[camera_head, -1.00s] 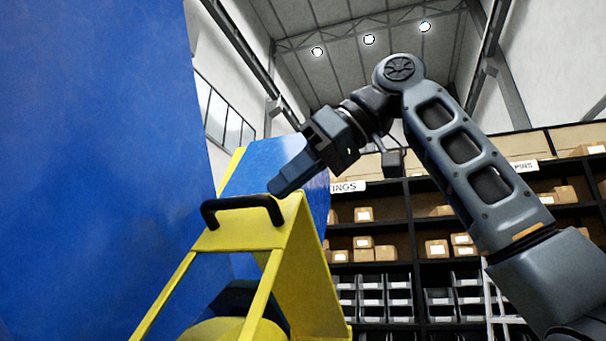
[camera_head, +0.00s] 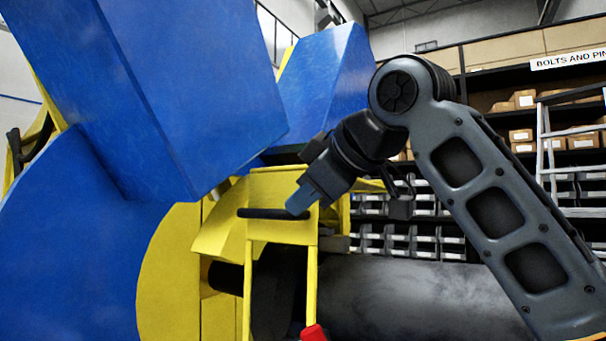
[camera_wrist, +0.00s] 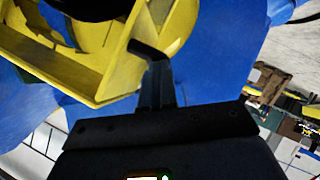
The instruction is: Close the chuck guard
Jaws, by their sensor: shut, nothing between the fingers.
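The chuck guard (camera_head: 282,237) is a yellow frame with open bars and a black handle (camera_head: 272,213) across its upper front. It stands in front of a yellow round part (camera_head: 170,275) and dark chuck parts. My gripper (camera_head: 300,203) is shut, with its fingertips at the right end of the handle; I cannot tell for sure whether they touch it. In the wrist view the shut fingers (camera_wrist: 158,80) reach to the black handle (camera_wrist: 148,50), beside the yellow guard (camera_wrist: 110,80). The handle's far part is hidden there.
Large blue machine bodies (camera_head: 180,90) fill the left and upper middle. A dark grey cylinder (camera_head: 400,295) lies to the right below my arm. A red-tipped part (camera_head: 313,333) shows at the bottom. Shelves with bins (camera_head: 410,240) and a ladder (camera_head: 550,150) stand behind.

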